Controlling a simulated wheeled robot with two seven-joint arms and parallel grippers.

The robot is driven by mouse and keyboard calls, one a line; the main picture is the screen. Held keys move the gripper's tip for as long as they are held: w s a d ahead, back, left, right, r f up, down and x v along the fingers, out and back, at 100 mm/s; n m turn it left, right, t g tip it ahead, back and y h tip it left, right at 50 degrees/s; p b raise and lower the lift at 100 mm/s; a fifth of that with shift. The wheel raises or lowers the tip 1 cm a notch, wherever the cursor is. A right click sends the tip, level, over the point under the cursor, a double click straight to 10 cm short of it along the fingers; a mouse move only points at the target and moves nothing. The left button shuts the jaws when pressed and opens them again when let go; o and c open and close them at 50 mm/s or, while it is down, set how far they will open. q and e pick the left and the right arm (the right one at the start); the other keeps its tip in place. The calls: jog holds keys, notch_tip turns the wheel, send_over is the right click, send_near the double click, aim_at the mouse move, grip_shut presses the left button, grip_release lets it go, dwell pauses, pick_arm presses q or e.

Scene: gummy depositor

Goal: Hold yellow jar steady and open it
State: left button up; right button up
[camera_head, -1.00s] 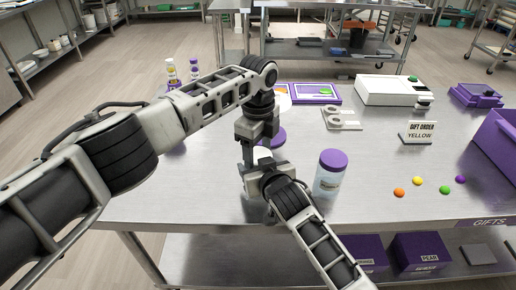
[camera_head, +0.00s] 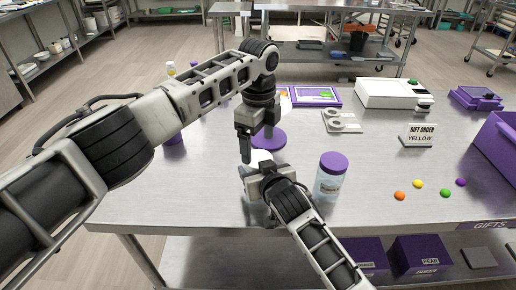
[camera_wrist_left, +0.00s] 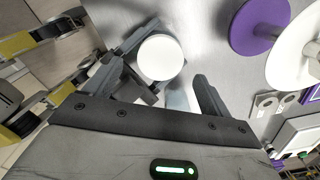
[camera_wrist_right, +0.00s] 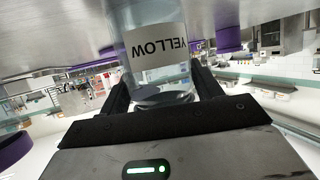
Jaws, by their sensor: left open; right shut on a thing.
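The yellow jar, a clear jar with a white label reading YELLOW (camera_wrist_right: 156,48), stands on the table between the fingers of my right gripper (camera_wrist_right: 162,88). A pale round top (camera_wrist_left: 160,57), seemingly this jar's, shows in the left wrist view; I cannot tell whether it is a lid. In the head view (camera_head: 259,158) my grippers largely hide it. My right gripper is shut on the jar. My left gripper (camera_wrist_left: 170,65) is open and empty, pointing down just above and beside that top.
A second clear jar with a purple lid (camera_head: 333,162) stands right of my right gripper. A purple disc (camera_head: 268,142) is just behind.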

aim_at(259, 158)
pick_arm(q)
jog(key=shift+r, duration=0.4)
jog(key=shift+c, duration=0.4)
jog(key=n, duration=0.3)
jog(key=shift+r+n, duration=0.25)
jog(key=shift+n, duration=0.05)
jog(key=n, duration=0.3)
jog(key=r+n, duration=0.1)
jog(key=n, duration=0.3)
jog(key=shift+d+r, duration=0.1)
jog(key=n, duration=0.5)
jog(key=r+n, duration=0.1)
jog(key=n, duration=0.1)
jog(key=shift+n, duration=0.3)
jog(key=n, duration=0.5)
jog(key=shift+r, duration=0.3)
jog(key=shift+f+n, duration=0.4)
jog(key=shift+f, duration=0.15)
notch_tip(259, 158, down, 7)
jog(key=shift+r, duration=0.1)
jog(key=shift+c, duration=0.3)
